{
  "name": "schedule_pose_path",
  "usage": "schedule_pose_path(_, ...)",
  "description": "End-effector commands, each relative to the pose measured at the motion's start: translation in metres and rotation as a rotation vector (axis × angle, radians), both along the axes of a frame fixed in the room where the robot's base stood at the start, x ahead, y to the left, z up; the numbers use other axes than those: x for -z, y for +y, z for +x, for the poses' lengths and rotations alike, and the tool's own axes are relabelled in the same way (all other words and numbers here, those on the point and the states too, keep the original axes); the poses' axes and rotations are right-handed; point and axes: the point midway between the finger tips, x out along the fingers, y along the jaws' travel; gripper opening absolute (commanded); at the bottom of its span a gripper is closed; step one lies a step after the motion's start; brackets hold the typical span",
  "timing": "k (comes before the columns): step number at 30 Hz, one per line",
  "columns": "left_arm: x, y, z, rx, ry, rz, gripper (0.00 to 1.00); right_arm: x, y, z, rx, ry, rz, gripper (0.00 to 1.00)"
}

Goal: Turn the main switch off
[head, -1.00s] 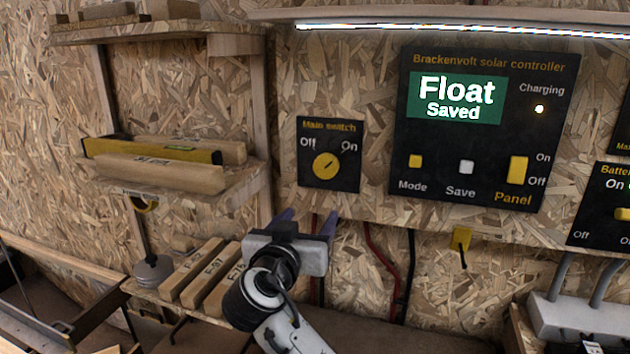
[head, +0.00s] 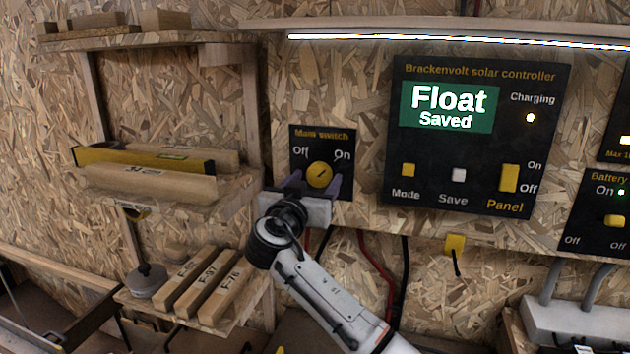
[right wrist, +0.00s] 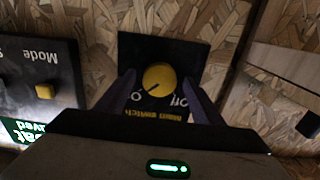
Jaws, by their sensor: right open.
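The main switch (head: 345,187) is a black plate on the wooden wall with a round yellow knob (head: 319,175). Its dark mark points up and right, toward "On". My right gripper (head: 316,178) is open just in front of the plate, its purple fingers on either side of the knob. In the right wrist view the knob (right wrist: 159,78) sits between the two fingers (right wrist: 158,84), with a gap on each side; the plate appears upside down. The display of the solar controller (head: 450,106) reads "Float Saved". My left gripper is not in view.
The controller's Panel rocker (head: 509,178) and the battery box (head: 596,222) are to the right. A wooden shelf (head: 215,200) with a yellow level (head: 140,158) is to the left. Labelled wood blocks (head: 205,285) stand below it. Cables hang under the controller.

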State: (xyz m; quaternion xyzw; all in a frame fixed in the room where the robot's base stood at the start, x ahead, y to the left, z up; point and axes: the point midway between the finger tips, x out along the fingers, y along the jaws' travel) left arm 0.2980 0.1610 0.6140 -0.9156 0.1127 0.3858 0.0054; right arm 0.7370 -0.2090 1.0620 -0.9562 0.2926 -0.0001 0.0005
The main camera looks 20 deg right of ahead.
Motion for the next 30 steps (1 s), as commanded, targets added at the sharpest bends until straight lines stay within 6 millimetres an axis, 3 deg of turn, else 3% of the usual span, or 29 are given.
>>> schedule_pose_path(6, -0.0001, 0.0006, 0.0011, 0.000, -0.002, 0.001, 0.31, 0.0003, -0.0003, 0.0001, 0.000, 0.001, -0.001, 0.60)
schedule_pose_path(13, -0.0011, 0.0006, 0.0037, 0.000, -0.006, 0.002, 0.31, 0.0005, -0.0002, 0.0000, 0.000, 0.001, -0.001, 0.21)
schedule_pose_path(22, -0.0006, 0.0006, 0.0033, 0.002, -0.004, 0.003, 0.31, 0.0008, -0.0002, -0.0003, 0.000, 0.019, -0.027, 0.20)
schedule_pose_path(30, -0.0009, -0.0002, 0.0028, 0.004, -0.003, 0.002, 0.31, 0.0009, -0.0011, -0.0007, 0.002, 0.105, -0.154, 0.20)
